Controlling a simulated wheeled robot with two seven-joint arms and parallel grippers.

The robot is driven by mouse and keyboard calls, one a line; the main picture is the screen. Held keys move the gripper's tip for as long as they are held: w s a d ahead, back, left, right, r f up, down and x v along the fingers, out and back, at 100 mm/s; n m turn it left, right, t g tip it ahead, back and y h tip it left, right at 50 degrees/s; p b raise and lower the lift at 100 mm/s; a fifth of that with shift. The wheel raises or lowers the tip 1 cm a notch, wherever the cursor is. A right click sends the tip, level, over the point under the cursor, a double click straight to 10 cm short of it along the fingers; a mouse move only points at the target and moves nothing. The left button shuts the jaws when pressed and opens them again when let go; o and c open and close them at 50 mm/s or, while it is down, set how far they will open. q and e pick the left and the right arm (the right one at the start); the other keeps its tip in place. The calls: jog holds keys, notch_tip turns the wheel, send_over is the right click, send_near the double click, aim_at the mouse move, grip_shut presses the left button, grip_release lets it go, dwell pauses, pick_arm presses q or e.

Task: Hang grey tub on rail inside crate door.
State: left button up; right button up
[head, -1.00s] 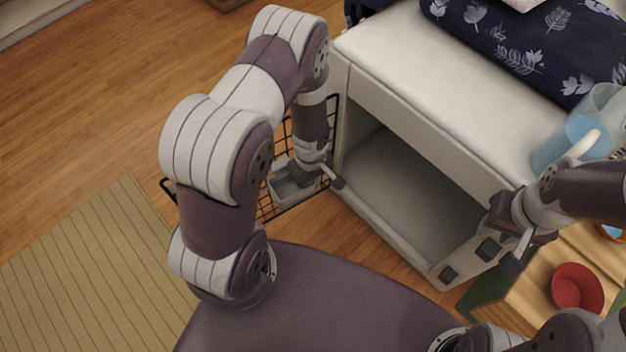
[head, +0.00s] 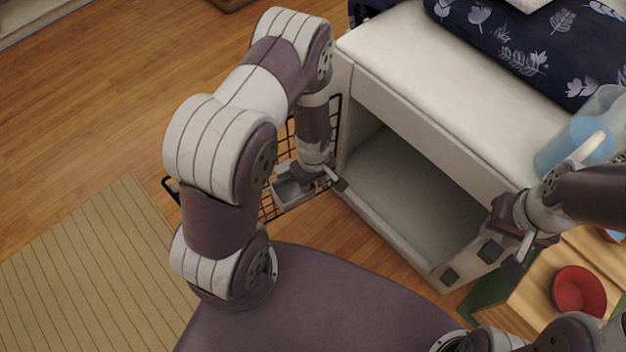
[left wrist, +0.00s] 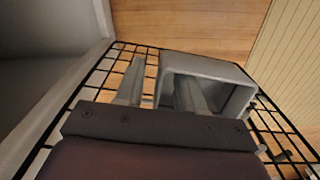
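The grey tub (head: 292,190) is against the black wire crate door (head: 268,207), which stands open at the left of the white crate (head: 345,150). In the left wrist view the tub (left wrist: 235,77) lies over the wire grid (left wrist: 92,83). My left gripper (head: 318,180) is at the tub. In its wrist view the fingers (left wrist: 160,88) are spread, one outside the tub's near wall and one inside the tub; neither clearly presses the wall. The rail and the tub's contact with it cannot be made out. My right gripper (head: 520,250) hangs at the crate's right front corner, apparently empty.
A blue jug (head: 570,150) and a dark patterned cushion (head: 510,50) are on the crate top. A red bowl (head: 579,291) sits on a wooden surface (head: 528,290) at right. The crate interior (head: 415,190) looks empty. A striped rug (head: 90,270) lies at left.

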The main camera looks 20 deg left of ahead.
pick_arm(q)
notch_tip(320, 180, up, 13)
jog(key=p, duration=0.6)
jog(key=shift+f, duration=0.15)
jog(key=shift+s, duration=0.1)
